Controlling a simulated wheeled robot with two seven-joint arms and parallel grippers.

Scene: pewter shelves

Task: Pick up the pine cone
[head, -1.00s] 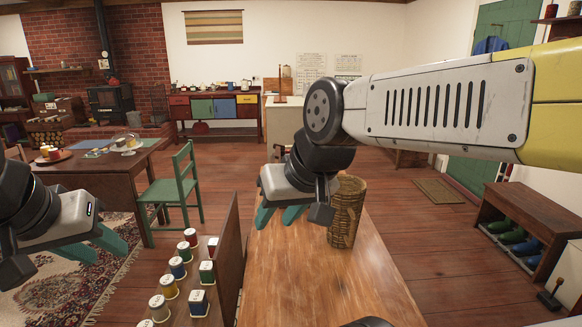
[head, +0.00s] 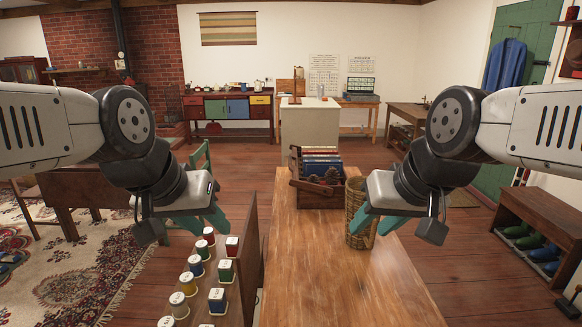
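A small, dark brown, rounded thing (head: 332,176), perhaps the pine cone, shows at the right front of a wooden crate (head: 316,199) on the table. It is too small to be sure, or to tell whether it is inside the crate or at its rim. My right gripper (head: 375,222) is open and empty, in front of the wicker basket and right of the crate. My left gripper (head: 205,222) is open and empty, left of the crate, above the spool shelf.
The crate holds several books (head: 321,164). A tall wicker basket (head: 355,205) stands close to its right, partly hidden by my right gripper. The wooden table (head: 320,280) is clear in front. Several labelled spools (head: 217,299) stand on a shelf at the left.

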